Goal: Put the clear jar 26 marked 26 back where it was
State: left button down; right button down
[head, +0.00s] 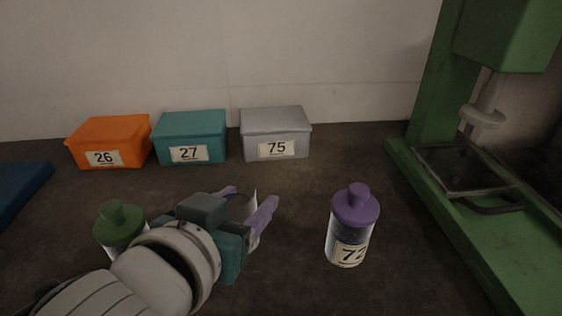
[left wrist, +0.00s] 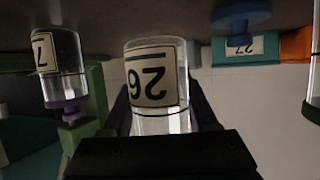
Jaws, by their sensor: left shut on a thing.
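The clear jar 26 (left wrist: 152,85) is between the fingers of my left gripper, which is shut on it. Its cream label reads 26, upside down like everything else in the left wrist view, so the jar is upright. In the head view my left gripper (head: 252,217) has purple fingers, and only a sliver of clear wall shows between them. The jar's top is hidden in the wrist view, and I cannot tell whether its base touches the table. My right gripper is not in view.
A purple-lidded jar 72 (head: 352,225) stands right of the gripper; a green-lidded jar (head: 121,230) stands left, partly behind my arm. Boxes 26 (head: 110,142), 27 (head: 190,137) and 75 (head: 275,133) line the wall. A blue knobbed lid (left wrist: 240,18) shows. A green machine (head: 465,215) is right.

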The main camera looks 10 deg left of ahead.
pick_arm(q)
jog(key=shift+f+b, duration=0.55)
jog(key=shift+f, duration=1.15)
jog(key=shift+f, duration=0.2)
jog(key=shift+c, duration=0.8)
grip_release()
jog(key=shift+r, duration=0.25)
jog(key=shift+s+r, duration=0.15)
jog(key=shift+s, duration=0.2)
jog(key=p+v, duration=0.2)
jog(key=v, duration=0.9)
jog(key=shift+s+p, duration=0.15)
jog(key=shift+p, duration=0.25)
